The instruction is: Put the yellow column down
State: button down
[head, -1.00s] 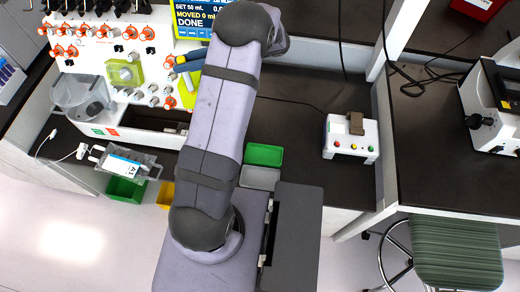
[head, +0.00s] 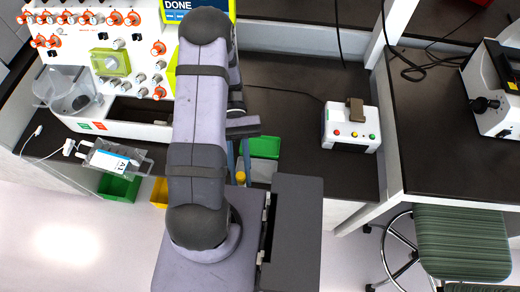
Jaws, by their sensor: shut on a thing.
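My gripper (head: 238,161) points down beside the trays on the dark bench, in the head view. Its two blue-grey fingers are shut on the yellow column (head: 240,178), of which only a small yellow end shows low between the fingertips. The rest of the column is hidden by the gripper. The column is at the left side of the grey tray (head: 264,171), just below the green tray (head: 265,146). I cannot tell whether it touches the tray or the bench.
The white processor (head: 110,60) with orange-ringed knobs stands at the left. A clear bag (head: 112,158) hangs near a green bin (head: 118,188) and a yellow bin (head: 159,192). A white button box (head: 350,130) stands on the right; bare bench lies between it and the trays.

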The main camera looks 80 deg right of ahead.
jog(key=s+d+n+g+h+b, duration=0.4)
jog(key=s+d+n+g+h, duration=0.7)
jog(key=n+h, duration=0.3)
jog(key=w+d+f+n+t+h+b, duration=0.2)
jog(key=w+d+f+n+t+h, duration=0.1)
jog(key=w+d+n+h, duration=0.35)
jog(key=w+d+f+n+t+h+b, duration=0.2)
jog(key=w+d+f+n+t+h, duration=0.3)
jog(key=h, duration=0.3)
jog(key=shift+n+g, duration=0.55)
jog(key=shift+g, duration=0.05)
jog(key=shift+w+f+p, duration=0.1)
jog(key=shift+w+f, duration=0.1)
jog(key=shift+f, duration=0.6)
jog(key=shift+w+f+p, duration=0.1)
jog(key=shift+w+f, duration=0.1)
jog(key=shift+f, duration=0.6)
jog(key=shift+w+f+p, duration=0.1)
jog(key=shift+w+f, duration=0.1)
jog(key=shift+f, duration=2.6)
